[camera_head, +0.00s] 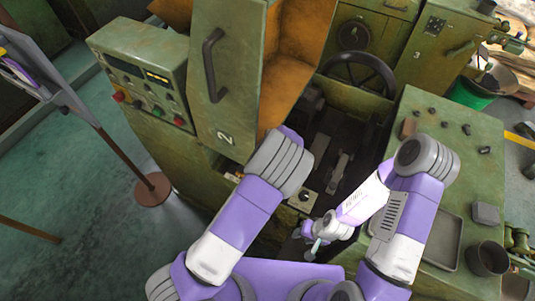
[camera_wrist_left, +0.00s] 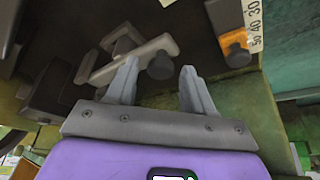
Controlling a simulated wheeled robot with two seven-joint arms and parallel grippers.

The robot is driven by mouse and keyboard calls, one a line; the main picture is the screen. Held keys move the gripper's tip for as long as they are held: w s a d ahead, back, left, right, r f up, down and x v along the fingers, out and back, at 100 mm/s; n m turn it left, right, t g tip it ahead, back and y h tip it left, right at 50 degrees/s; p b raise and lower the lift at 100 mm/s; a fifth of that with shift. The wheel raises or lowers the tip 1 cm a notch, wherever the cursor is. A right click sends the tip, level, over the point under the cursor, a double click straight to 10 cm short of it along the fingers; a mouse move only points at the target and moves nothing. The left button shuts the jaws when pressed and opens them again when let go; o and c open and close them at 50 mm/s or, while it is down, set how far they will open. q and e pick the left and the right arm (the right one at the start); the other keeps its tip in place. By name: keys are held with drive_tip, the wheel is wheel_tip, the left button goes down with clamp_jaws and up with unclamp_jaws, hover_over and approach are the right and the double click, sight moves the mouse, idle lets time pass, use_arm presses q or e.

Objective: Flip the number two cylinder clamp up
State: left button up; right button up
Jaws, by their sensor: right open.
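The green machine's panel marked 2 (camera_head: 226,138) stands left of centre. Inside its dark opening, light grey clamp-like metal parts (camera_head: 340,170) show; which one is the cylinder clamp I cannot tell for certain. In the left wrist view, a light grey bent lever (camera_wrist_left: 128,62) lies across the tips of my left gripper (camera_wrist_left: 160,72), with a round dark knob at its right end. That gripper is open, its left finger at the lever, contact unclear. It is hidden in the head view. My right gripper (camera_head: 312,240) is open and empty, low in front of the machine.
A control box (camera_head: 145,75) with buttons is at the left, and a black handwheel (camera_head: 358,72) behind the opening. A green bench (camera_head: 470,190) with a tray and cup (camera_head: 487,259) stands at the right.

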use_arm(q)
clamp_jaws()
drive_tip(key=shift+r, duration=0.15)
drive_tip(key=shift+w+d+r+g+p, duration=0.1)
drive_tip(key=shift+w+r+g+p, duration=0.15)
drive_tip(key=shift+r+p, duration=0.25)
drive_tip(key=shift+w+r+g+p, duration=0.1)
drive_tip(key=shift+r+g+p, duration=0.2)
drive_tip(key=shift+p, duration=0.25)
drive_tip(key=shift+w+d+r+g+y+p, duration=0.15)
drive_tip(key=shift+w+r+g+y+p, duration=0.1)
drive_tip(key=shift+w+r+g+p, duration=0.25)
drive_tip(key=shift+w+d+r+g+y+p, duration=0.1)
drive_tip(key=shift+w+r+g+y+p, duration=0.15)
drive_tip(key=shift+r, duration=0.45)
drive_tip(key=shift+w+d+r, duration=0.3)
drive_tip(key=shift+w+r, duration=0.3)
drive_tip(key=shift+r, duration=0.15)
drive_tip(key=shift+w+d+r, duration=0.3)
drive_tip(key=shift+w+r, duration=0.25)
drive_tip(key=shift+r, duration=0.2)
drive_tip(key=shift+w+d+r, duration=0.3)
drive_tip(key=shift+w+r, duration=0.3)
drive_tip(key=shift+r, duration=0.15)
